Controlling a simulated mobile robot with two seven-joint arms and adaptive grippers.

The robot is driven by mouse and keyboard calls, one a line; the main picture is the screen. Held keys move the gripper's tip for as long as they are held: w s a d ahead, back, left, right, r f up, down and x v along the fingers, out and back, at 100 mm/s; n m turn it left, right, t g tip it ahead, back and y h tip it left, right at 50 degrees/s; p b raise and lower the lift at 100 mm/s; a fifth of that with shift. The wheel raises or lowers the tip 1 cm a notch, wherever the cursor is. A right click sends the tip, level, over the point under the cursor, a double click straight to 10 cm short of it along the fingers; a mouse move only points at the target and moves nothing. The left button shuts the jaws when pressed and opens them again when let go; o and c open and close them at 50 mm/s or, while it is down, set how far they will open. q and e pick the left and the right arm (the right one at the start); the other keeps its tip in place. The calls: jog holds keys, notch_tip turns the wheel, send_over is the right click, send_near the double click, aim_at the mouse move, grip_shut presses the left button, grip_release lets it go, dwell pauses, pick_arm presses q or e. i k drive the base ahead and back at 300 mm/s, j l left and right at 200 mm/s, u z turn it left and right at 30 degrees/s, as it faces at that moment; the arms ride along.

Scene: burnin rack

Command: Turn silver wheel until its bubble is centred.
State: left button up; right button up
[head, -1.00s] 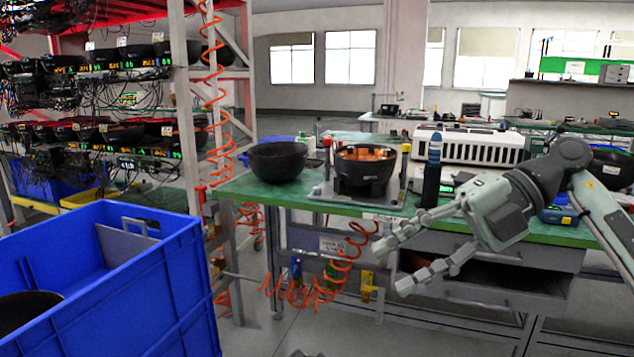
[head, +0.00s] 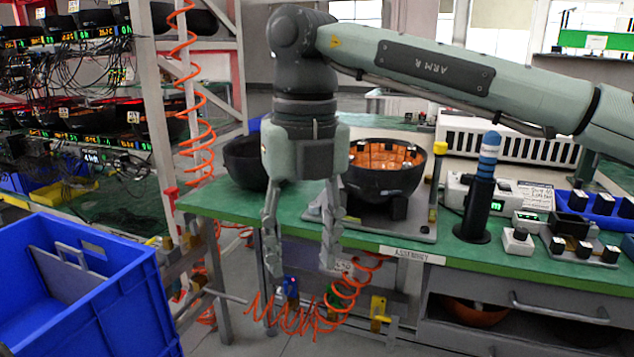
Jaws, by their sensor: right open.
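I cannot make out a silver wheel or a bubble in the head view. A black bowl (head: 378,186) with an orange-lit inside sits on a grey fixture plate (head: 424,232) on the green bench; a post with a yellow cap (head: 440,148) stands at its right. My right gripper (head: 300,258) hangs pointing down in front of the bench's front edge, left of the bowl. Its two fingers are apart with nothing between them. The gripper and its wrist hide the left part of the fixture. My left gripper is not in view.
A second dark bowl (head: 242,160) stands behind my wrist. A blue-topped dark cylinder (head: 482,190), small button boxes (head: 518,242) and a blue bin (head: 600,205) occupy the bench's right. Orange coiled hoses (head: 345,290) hang below. A blue crate (head: 128,305) stands lower left; an open drawer (head: 520,308) lower right.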

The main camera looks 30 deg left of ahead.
aim_at(314, 207)
jog(key=i+j, duration=0.75)
jog(key=i, duration=0.1)
